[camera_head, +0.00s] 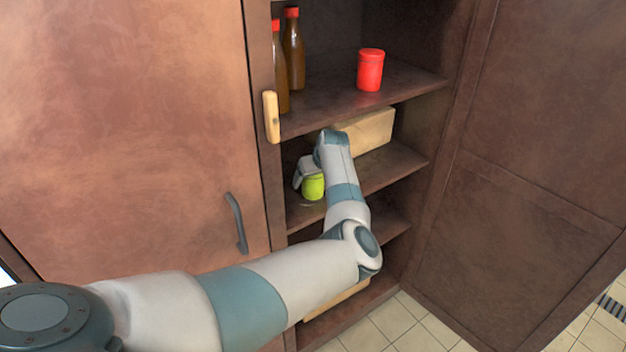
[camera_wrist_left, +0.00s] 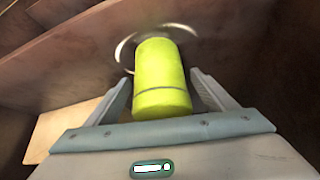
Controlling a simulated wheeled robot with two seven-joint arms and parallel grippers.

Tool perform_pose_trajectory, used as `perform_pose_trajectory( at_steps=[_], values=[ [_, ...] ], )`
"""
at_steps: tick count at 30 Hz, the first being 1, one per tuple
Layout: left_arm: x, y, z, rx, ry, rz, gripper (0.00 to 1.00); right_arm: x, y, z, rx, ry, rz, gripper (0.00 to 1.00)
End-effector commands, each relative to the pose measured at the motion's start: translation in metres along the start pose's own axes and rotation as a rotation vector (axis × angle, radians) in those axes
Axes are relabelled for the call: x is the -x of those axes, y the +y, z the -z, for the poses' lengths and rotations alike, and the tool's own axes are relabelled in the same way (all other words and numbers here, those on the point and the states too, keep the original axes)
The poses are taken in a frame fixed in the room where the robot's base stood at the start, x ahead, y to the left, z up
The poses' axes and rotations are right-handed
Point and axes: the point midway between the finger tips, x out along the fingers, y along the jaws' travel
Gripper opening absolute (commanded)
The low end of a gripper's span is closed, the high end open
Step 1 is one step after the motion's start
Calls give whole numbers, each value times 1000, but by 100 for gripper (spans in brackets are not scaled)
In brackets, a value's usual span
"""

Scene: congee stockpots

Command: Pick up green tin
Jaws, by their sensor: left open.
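The green tin (camera_head: 313,187) stands on the middle shelf of the open cupboard, at its left side. My left gripper (camera_head: 304,178) is at the tin, and part of the gripper and tin is hidden by my wrist in the head view. In the left wrist view the tin (camera_wrist_left: 160,80) is between the two open fingers of my left gripper (camera_wrist_left: 158,92), with a gap visible on each side. My right gripper is not in view.
The upper shelf (camera_head: 345,98) is above my left wrist and holds a red tin (camera_head: 370,70) and brown bottles (camera_head: 293,50). A pale box (camera_head: 368,131) is behind my wrist on the middle shelf. The cupboard's left post and closed door (camera_head: 150,120) are beside my arm.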

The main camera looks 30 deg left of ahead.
Motion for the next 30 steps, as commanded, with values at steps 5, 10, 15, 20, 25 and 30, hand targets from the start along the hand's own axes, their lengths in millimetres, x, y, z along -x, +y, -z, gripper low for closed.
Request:
perform_pose_trajectory(
  at_steps=[5,10,15,20,25,30],
  values=[
    [0,0,0,0,0,0,78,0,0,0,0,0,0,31],
    [0,0,0,0,0,0,78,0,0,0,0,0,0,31],
    [0,0,0,0,0,0,44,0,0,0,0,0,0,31],
    [1,0,1,0,2,0,24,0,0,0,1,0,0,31],
    [1,0,1,0,2,0,24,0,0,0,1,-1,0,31],
    [2,-2,4,-1,2,0,24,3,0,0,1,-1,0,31]
  ],
)
